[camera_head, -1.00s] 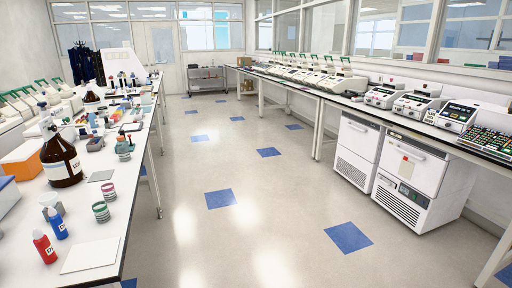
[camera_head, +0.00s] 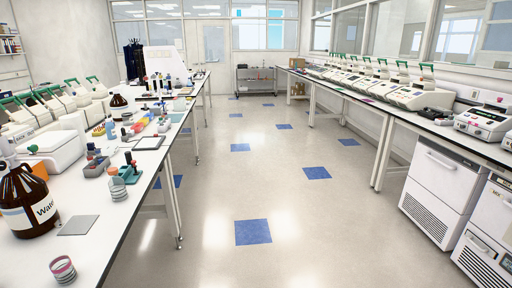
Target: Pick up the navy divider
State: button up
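I cannot pick out the navy divider for certain in the head view. A dark flat item (camera_head: 430,113) lies on the right bench beside a white cycler, but its colour and shape are too small to tell. Small dark items also stand among the crowded things on the left bench (camera_head: 112,255). My gripper is not in view.
A large brown bottle (camera_head: 28,203), a grey square plate (camera_head: 78,225) and a striped jar (camera_head: 63,269) stand near the left bench's front. White thermal cyclers (camera_head: 410,97) line the right bench (camera_head: 470,150), above white cabinets (camera_head: 440,190). The aisle floor (camera_head: 290,215) is clear.

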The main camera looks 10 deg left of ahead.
aim_at(91, 146)
jog(key=i+u, duration=0.3)
jog(key=i, duration=0.15)
jog(key=i+u, duration=0.3)
jog(key=i, duration=0.15)
jog(key=i+l+u, duration=0.2)
jog(key=i+u, duration=0.15)
jog(key=i+l+u, duration=0.3)
jog(key=i, duration=0.2)
jog(key=i+l+u, duration=0.3)
jog(key=i+u, duration=0.15)
jog(key=i+l+u, duration=0.75)
jog(key=l+u, duration=0.15)
jog(key=l, duration=0.2)
jog(key=i+l+u, duration=0.1)
jog(key=u, duration=0.6)
jog(key=i+l+u, duration=0.2)
jog(key=l+u, duration=0.2)
jog(key=l, duration=0.45)
jog(key=l+u, duration=0.4)
jog(key=l, duration=1.85)
jog(key=i+u, duration=0.05)
jog(key=i, duration=0.05)
